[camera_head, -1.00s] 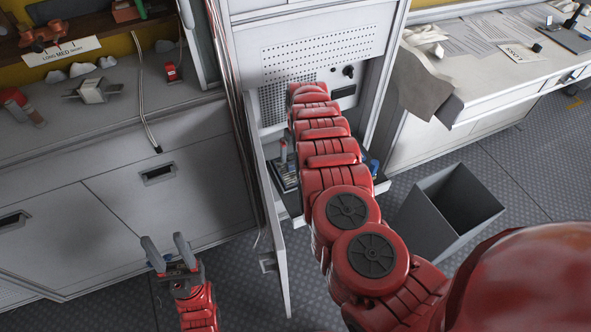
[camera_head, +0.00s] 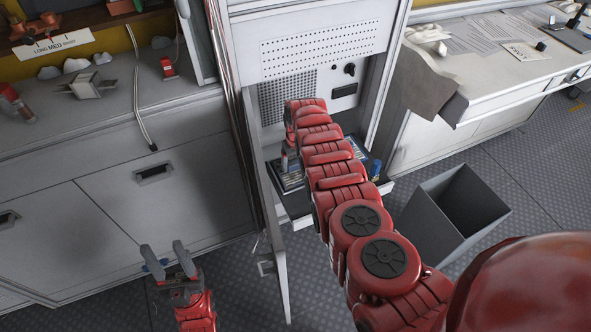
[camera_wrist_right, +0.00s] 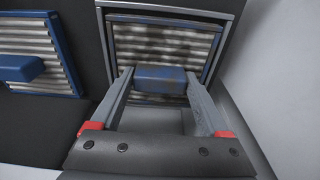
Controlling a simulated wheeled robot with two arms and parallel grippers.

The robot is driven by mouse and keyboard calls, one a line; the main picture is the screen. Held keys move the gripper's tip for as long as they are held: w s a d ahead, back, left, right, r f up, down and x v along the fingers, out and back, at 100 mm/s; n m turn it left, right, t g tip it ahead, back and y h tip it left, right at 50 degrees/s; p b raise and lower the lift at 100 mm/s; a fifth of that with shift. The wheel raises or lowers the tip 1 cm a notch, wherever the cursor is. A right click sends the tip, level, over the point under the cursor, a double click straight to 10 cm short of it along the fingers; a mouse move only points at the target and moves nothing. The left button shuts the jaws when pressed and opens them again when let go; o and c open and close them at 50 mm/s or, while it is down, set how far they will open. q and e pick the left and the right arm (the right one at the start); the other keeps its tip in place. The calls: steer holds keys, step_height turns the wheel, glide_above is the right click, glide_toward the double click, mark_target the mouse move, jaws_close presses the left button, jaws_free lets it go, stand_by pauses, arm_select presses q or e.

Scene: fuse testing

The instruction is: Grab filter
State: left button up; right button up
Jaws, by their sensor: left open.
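In the right wrist view, a filter with a ribbed grey face (camera_wrist_right: 165,45) and brown and blue stains sits inside a grey frame. Its blue handle (camera_wrist_right: 160,80) lies between the two fingers of my right gripper (camera_wrist_right: 160,76). The fingers are right beside the handle's ends; I cannot tell whether they press on it. A second filter with a blue frame (camera_wrist_right: 40,48) and blue handle lies to the left, apart from the gripper. My left gripper (camera_head: 167,254) is open and empty at lower left.
The open cabinet (camera_head: 320,55) has a dark shelf (camera_head: 294,205) and its open door (camera_head: 268,215) stands left of my right arm. A grey bin (camera_head: 455,212) stands on the floor at right. Counters flank the cabinet on both sides.

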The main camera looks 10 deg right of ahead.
steer(key=c, duration=0.9)
steer(key=shift+r, duration=0.15)
